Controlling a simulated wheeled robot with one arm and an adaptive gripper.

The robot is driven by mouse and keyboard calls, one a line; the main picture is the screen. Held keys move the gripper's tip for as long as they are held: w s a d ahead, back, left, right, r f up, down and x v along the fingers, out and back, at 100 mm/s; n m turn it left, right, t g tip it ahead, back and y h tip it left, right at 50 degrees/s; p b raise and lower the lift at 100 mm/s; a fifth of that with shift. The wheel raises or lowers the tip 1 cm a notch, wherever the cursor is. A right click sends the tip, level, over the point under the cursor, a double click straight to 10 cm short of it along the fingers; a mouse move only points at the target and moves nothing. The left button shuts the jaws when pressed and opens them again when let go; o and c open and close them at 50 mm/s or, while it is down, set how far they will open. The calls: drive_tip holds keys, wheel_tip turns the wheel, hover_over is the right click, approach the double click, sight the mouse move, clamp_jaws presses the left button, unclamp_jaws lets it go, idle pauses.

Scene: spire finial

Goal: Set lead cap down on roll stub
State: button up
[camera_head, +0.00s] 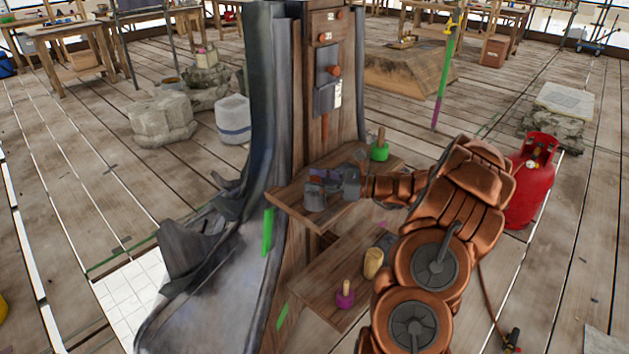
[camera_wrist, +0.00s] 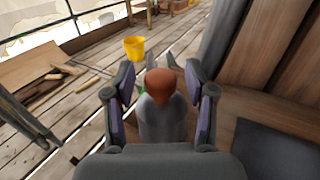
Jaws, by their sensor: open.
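My gripper (camera_head: 330,186) is at the upper wooden shelf on the front of the post. In the wrist view my gripper (camera_wrist: 163,106) is open, with a purple-padded finger on each side of a grey, upright body with a rounded reddish-brown top. This grey body (camera_wrist: 163,125) looks to be the lead cap. In the head view a grey cylindrical piece (camera_head: 315,197) shows at the shelf beside the fingers and seems to be the same thing. Its underside is hidden. I cannot pick out the roll stub clearly, nor tell whether it is under the cap.
A green pot with a wooden handle (camera_head: 380,151) stands at the back of the upper shelf. The lower shelf (camera_head: 325,285) holds a purple-based handled tool (camera_head: 345,297) and a tan wooden piece (camera_head: 373,263). A red gas bottle (camera_head: 533,180) stands right of my arm.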

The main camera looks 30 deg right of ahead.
drive_tip(key=v, duration=1.1)
drive_tip(key=shift+s+d+b, duration=0.2)
drive_tip(key=shift+d+b, duration=0.05)
drive_tip(key=shift+b, duration=0.1)
drive_tip(key=a+r+n+g+y, duration=0.15)
drive_tip(key=a+n+g, duration=0.25)
drive_tip(key=a, duration=0.5)
drive_tip(key=a+r+n+g+y, duration=0.1)
drive_tip(key=a+r+n+g, duration=0.15)
drive_tip(key=a, duration=0.65)
drive_tip(key=s+a+n+g+h, duration=0.1)
drive_tip(key=s+a+n+g, duration=0.25)
drive_tip(key=a, duration=0.35)
drive_tip(key=s+a+n+g+h, duration=0.2)
drive_tip(key=s+a+n+g, duration=0.15)
drive_tip(key=a, duration=0.25)
drive_tip(key=s+a+f+n+g+h, duration=0.1)
drive_tip(key=s+a+n+h, duration=0.15)
drive_tip(key=s, duration=0.25)
drive_tip(key=s+a+n+g+h, duration=0.2)
drive_tip(key=s+a+n, duration=0.2)
drive_tip(key=s, duration=0.2)
drive_tip(key=s+d+f+n+h, duration=0.1)
drive_tip(key=s+d+n+h, duration=0.1)
drive_tip(key=s, duration=0.3)
drive_tip(key=s+d+f+n+t+h, duration=0.1)
drive_tip(key=s+d+n+h, duration=0.2)
drive_tip(key=s+n+h, duration=0.2)
drive_tip(key=shift+s, duration=0.7)
